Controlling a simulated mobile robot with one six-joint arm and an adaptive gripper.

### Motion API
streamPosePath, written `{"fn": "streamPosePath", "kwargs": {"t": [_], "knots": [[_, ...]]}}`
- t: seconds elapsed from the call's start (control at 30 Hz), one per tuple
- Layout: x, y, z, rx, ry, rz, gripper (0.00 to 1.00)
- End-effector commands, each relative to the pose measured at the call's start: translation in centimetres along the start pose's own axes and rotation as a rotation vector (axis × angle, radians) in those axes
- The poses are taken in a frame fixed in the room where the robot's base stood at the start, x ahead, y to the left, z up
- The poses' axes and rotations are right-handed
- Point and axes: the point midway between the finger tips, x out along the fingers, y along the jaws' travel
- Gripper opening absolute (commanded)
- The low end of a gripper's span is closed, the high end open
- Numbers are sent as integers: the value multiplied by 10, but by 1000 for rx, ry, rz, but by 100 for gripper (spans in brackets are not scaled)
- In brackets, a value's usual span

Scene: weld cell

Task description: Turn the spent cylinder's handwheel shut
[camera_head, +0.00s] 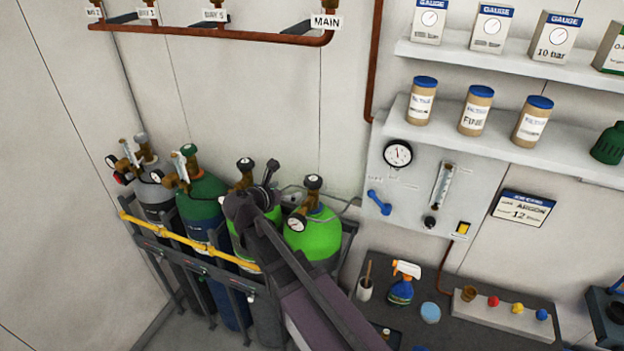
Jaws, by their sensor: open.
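Several gas cylinders stand in a rack at the left. I cannot tell which one is spent. My gripper (271,172) is open among the two bright green cylinders' valves, right of the hidden one's handwheel; I cannot tell whether it touches anything.
A yellow strap (190,241) crosses the cylinders' front above the dark rack (165,262). A copper manifold pipe (220,35) runs along the wall above. A gauge panel (408,190), shelves (480,120) and a dark bench (460,325) with a spray bottle (402,288) are at the right.

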Motion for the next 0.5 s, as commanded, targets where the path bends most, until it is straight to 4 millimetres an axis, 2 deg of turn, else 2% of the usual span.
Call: {"fn": "streamPosePath", "kwargs": {"t": [0.27,0.5], "knots": [[3,0,-1,3,2,-1,100],[18,0,-2,5,2,-2,100]]}}
